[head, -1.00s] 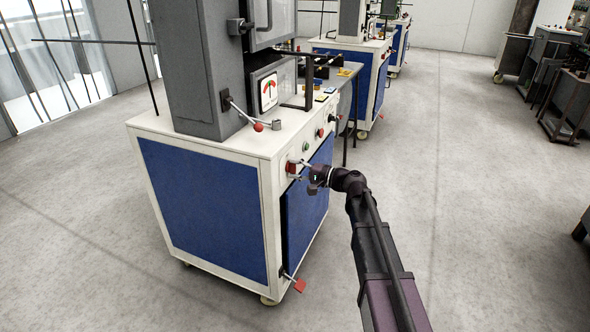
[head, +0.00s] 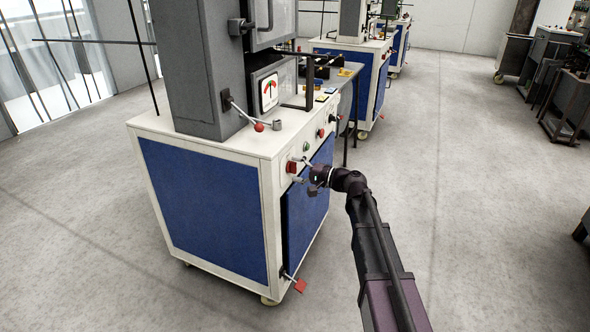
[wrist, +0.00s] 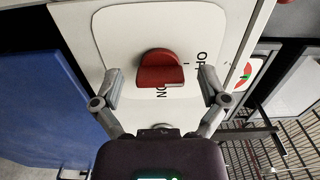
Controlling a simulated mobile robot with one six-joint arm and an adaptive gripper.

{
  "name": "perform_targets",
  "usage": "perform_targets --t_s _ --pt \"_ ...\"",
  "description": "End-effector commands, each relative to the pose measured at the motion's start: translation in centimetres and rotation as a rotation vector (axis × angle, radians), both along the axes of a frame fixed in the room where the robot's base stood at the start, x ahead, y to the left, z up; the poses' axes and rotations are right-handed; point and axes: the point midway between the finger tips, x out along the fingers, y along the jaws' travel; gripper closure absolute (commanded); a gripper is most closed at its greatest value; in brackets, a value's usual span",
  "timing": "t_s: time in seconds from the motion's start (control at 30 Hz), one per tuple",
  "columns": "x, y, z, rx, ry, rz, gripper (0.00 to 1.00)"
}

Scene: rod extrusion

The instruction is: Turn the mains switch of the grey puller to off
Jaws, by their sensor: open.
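The grey puller (head: 190,70) stands on a white and blue cabinet (head: 205,210). Its mains switch is a red knob (head: 292,167) on the cabinet's white front panel, near the corner. The fingertips' depth against the plate is unclear.
Green and red buttons (head: 320,133) and a dark knob sit farther along the panel. Open floor (head: 460,210) lies to the right.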

Motion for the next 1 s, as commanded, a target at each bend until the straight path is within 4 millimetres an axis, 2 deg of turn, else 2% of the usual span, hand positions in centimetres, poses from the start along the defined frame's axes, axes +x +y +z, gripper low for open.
perform_targets --t_s 0.27,0.47,1.0 --pt "-0.1 -0.3 0.0 -0.001 0.0 0.0 0.06" --pt "-0.6 -1.6 0.0 -0.001 0.0 -0.001 0.06" --pt "-3.3 -8.8 0.0 0.0 0.0 -0.002 0.06"
